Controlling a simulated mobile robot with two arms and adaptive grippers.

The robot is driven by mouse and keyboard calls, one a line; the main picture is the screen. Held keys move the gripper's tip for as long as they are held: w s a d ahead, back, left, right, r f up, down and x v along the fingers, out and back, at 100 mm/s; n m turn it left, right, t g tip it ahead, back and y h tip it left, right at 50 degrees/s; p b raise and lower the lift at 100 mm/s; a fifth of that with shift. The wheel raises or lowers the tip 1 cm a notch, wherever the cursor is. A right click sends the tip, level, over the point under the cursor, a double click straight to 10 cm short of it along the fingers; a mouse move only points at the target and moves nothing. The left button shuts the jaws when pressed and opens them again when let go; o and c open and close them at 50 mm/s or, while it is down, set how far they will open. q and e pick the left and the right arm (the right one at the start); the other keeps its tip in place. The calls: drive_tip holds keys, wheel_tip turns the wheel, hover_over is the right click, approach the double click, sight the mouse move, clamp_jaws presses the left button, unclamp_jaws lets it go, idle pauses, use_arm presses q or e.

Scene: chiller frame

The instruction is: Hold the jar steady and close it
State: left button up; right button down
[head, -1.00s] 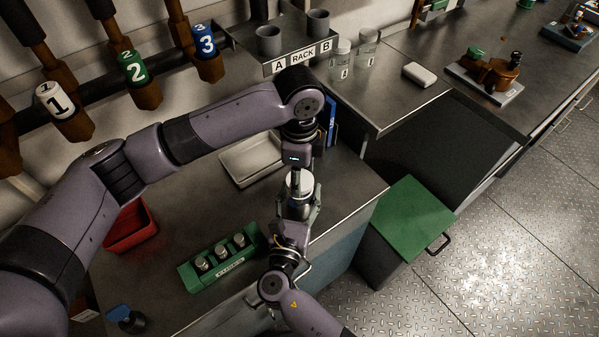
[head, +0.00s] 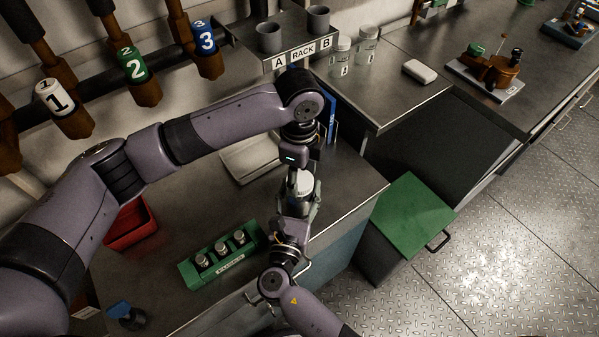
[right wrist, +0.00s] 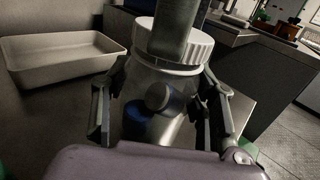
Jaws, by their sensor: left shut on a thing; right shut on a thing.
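My right gripper (head: 301,206) is shut on the jar body, one finger on each side. My left gripper (head: 296,181) comes down from above and is shut on the lid. Its fingers hide part of the lid.
A pale tray (right wrist: 62,58) lies behind the jar. A green rack (head: 222,262) with several small vials and a red bin (head: 131,232) are to the left. The bench's right edge is close, beside a green-topped box (head: 410,218). A shelf rack (head: 297,57) stands behind.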

use_arm(q)
drive_tip(key=m, duration=1.5)
drive_tip(key=shift+m, duration=0.3)
drive_tip(key=m, duration=0.5)
drive_tip(key=o, duration=0.7)
drive_tip(key=shift+o, duration=0.2)
